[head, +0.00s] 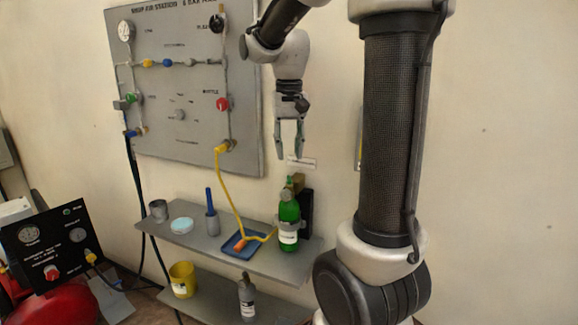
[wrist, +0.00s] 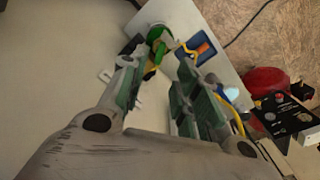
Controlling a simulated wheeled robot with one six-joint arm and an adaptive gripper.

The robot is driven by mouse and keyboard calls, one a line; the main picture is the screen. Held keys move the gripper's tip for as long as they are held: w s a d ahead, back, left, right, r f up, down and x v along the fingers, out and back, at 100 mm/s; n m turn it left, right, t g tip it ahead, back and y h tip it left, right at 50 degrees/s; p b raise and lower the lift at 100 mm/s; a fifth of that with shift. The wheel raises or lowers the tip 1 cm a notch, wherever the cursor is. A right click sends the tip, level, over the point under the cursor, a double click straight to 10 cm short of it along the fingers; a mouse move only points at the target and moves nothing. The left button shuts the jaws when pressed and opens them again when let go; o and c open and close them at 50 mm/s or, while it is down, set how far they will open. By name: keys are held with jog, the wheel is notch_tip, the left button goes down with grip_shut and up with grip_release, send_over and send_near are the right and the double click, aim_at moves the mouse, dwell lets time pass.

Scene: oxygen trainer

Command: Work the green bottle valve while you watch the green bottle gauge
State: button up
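The green bottle (head: 289,224) stands upright on the upper shelf, against a dark bracket, with a white label. A round grey gauge (head: 286,196) sits at its neck; its needle is too small to read. A small green valve (head: 298,181) shows at the bottle's top. My gripper (head: 289,154) points down above the bottle, apart from it, with its two fingers spread and nothing between them. In the wrist view, the bottle's green top (wrist: 157,36) shows beyond the open fingers (wrist: 160,75); the gauge face cannot be made out there.
The upper shelf (head: 190,237) also holds a blue tray (head: 231,248) with a yellow hose, a blue-handled tool (head: 210,203), a pale blue disc (head: 182,225) and a grey cup (head: 158,210). A grey panel (head: 180,115) with valves hangs behind.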

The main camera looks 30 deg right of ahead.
notch_tip(320, 180, up, 5)
jog(key=shift+f, duration=0.1)
dwell(2.6)
send_over(289, 177)
notch_tip(289, 177, down, 5)
jog(key=shift+r, duration=0.2)
notch_tip(289, 177, down, 7)
jog(key=shift+f, duration=0.2)
grip_shut()
